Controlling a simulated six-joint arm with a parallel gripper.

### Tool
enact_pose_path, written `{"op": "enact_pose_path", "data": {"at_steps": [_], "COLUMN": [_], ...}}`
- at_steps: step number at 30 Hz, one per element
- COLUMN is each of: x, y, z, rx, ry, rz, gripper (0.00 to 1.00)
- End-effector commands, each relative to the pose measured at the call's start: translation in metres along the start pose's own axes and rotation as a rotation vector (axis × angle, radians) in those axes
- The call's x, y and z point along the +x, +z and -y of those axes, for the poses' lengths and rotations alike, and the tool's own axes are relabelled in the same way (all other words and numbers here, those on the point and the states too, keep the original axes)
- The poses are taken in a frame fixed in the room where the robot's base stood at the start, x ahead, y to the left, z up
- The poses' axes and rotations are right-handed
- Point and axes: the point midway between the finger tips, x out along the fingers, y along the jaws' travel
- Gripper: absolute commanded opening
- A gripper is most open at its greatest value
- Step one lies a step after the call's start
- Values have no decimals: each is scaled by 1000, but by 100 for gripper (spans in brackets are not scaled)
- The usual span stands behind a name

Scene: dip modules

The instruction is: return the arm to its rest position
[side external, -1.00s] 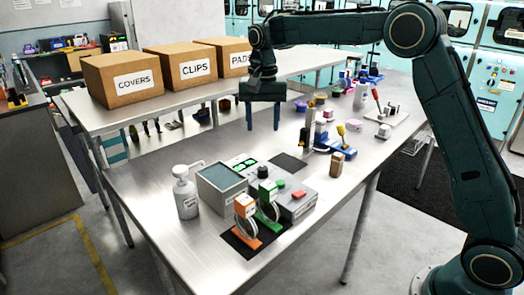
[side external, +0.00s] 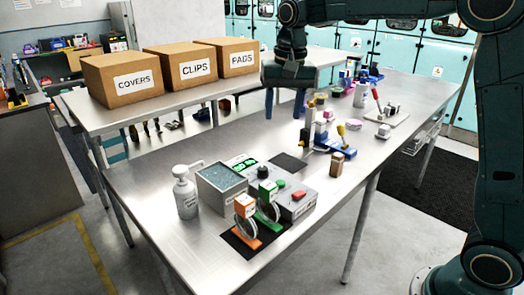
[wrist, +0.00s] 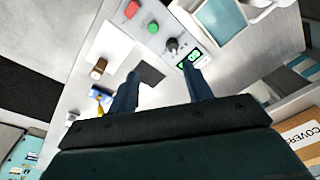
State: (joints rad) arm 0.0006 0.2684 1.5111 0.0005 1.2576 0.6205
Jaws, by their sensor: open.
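My gripper (side external: 283,103) hangs above the far part of the steel table in the side view, fingers pointing down. Its two blue fingers are spread apart with nothing between them. In the wrist view the gripper (wrist: 160,85) also shows open and empty, with the table surface and a dark square pad (wrist: 149,73) beyond the fingers. My arm reaches in from the right side of the side view, and its upper part is cut off by the top edge.
Cartons marked COVERS (side external: 121,80), CLIPS (side external: 187,71) and PADS (side external: 239,61) stand on the back bench. A pump bottle (side external: 186,194), a grey device (side external: 221,187) and orange and green stands (side external: 246,218) occupy the near table. Small parts crowd its right side.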

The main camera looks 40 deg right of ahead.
Motion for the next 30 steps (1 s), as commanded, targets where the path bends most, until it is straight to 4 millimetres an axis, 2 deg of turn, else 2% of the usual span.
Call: {"op": "enact_pose_path", "data": {"at_steps": [6, 15, 23, 30], "x": [-26, -43, -44, -34], "y": [38, 90, 137, 179], "z": [-27, -64, -98, -128], "rx": [-101, -240, -360, -469], "ry": [-36, -74, -98, -113], "rz": [-55, -135, -208, -278], "gripper": [50, 50, 50, 50]}}
